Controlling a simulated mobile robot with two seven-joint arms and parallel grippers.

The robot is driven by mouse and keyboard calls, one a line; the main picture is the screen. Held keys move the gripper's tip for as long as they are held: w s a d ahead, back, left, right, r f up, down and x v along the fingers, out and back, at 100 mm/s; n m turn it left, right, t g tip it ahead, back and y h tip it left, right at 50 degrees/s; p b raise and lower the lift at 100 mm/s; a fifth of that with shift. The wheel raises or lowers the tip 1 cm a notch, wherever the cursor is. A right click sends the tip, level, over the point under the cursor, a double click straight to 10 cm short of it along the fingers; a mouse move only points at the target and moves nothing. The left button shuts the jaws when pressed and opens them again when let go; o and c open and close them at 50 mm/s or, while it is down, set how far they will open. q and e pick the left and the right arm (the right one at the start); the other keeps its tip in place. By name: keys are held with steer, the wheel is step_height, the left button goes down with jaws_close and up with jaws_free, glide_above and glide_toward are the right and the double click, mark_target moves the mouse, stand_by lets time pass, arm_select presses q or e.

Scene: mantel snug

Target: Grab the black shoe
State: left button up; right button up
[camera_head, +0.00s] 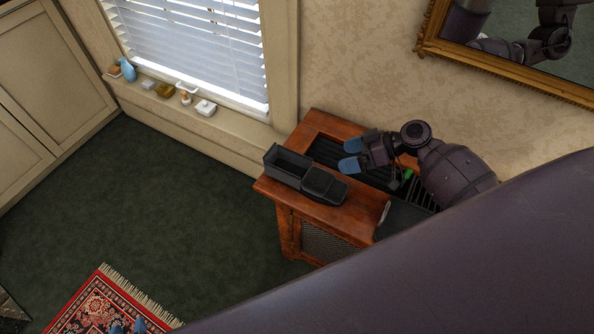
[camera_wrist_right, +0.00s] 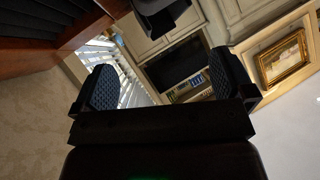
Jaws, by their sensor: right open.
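On the wooden cabinet (camera_head: 277,187) lie a black open box-like piece (camera_head: 288,165) and a dark piece with a rounded end (camera_head: 325,187), touching or joined. A third dark shape with a pale curved edge (camera_head: 403,219) lies further right, partly hidden by my arm. I cannot tell for sure which is the black shoe. My right gripper (camera_head: 350,155) is open and empty, beyond the rounded piece. In the right wrist view a dark object (camera_wrist_right: 160,15) shows ahead of the open fingers (camera_wrist_right: 163,90). Blue tips of my left gripper (camera_head: 128,328) show over the rug; the rest is cut off.
A patterned wall stands behind the cabinet, with a gilt-framed mirror (camera_head: 515,75) at upper right. A window sill (camera_head: 226,124) holds several small objects, including a blue vase (camera_head: 128,69). A small green thing (camera_head: 408,174) is by my right wrist.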

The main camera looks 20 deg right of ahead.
mark_target(313, 170)
steer(key=shift+n, duration=0.4)
steer(key=x, duration=0.6)
steer(key=shift+s+a, duration=0.15)
steer(key=shift+s, duration=0.2)
steer(key=x, duration=0.3)
steer(key=shift+f+p, duration=0.1)
steer(key=shift+p, duration=0.2)
steer(key=shift+w+a+f, duration=0.15)
steer(key=shift+a+f, duration=0.05)
steer(key=shift+a, duration=0.15)
arm_select(q)
steer(key=shift+s+r, duration=0.2)
steer(key=shift+r, duration=0.05)
arm_select(e)
steer(key=shift+w+a+f, duration=0.1)
steer(key=shift+a+f, duration=0.05)
steer(key=shift+c, duration=0.2)
steer(key=c, duration=0.7)
arm_select(q)
steer(key=shift+w+d+r, duration=0.1)
steer(key=shift+w+r, duration=0.15)
steer(key=shift+w, duration=0.05)
arm_select(e)
steer(key=shift+c, duration=0.2)
